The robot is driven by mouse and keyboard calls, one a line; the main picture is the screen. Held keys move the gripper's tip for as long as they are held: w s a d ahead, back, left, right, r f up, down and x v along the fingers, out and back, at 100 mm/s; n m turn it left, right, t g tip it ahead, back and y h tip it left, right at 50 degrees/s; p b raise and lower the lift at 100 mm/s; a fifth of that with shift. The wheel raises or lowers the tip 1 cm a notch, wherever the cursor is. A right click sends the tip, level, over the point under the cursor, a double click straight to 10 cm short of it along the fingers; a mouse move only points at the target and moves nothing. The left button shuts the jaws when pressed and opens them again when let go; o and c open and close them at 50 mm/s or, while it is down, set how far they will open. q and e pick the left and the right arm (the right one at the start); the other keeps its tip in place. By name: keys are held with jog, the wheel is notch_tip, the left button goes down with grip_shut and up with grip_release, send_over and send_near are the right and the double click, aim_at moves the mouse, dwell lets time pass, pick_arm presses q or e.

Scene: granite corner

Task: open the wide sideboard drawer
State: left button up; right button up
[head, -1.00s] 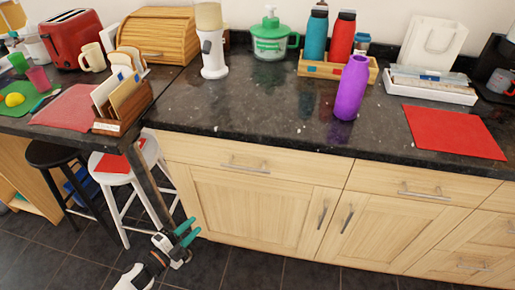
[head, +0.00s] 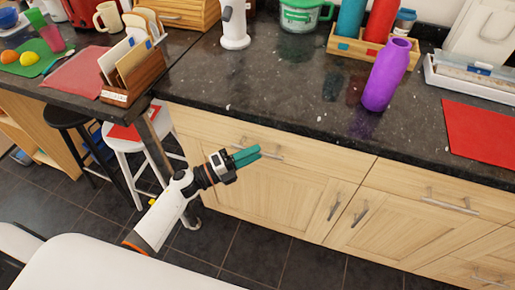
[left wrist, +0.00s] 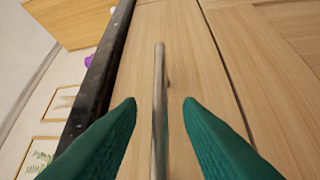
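The wide sideboard drawer (head: 322,160) is the pale wood front under the dark counter, and it looks closed. Its bar handle (head: 273,156) is partly hidden behind my left gripper (head: 246,156) in the head view. In the left wrist view the metal handle (left wrist: 159,100) runs lengthwise between the two green fingers of my left gripper (left wrist: 160,104). The fingers are open, one on each side of the bar, with a gap on both sides. I cannot tell whether the bar is fully at fingertip depth. My right gripper is not in view.
Doors (head: 270,190) lie below the drawer, and another drawer (head: 440,200) is to its right. A white stool (head: 125,140) and a dark stool (head: 68,118) stand to the left. The floor in front is clear.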

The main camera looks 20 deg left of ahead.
pick_arm(q)
jog(key=shift+x, duration=1.1)
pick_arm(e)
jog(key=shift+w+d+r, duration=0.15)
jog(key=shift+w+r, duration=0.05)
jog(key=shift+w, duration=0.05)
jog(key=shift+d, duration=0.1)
pick_arm(q)
grip_shut()
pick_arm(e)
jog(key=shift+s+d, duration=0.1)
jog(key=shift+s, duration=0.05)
pick_arm(q)
jog(key=shift+s+f, duration=0.1)
jog(key=shift+s, duration=0.05)
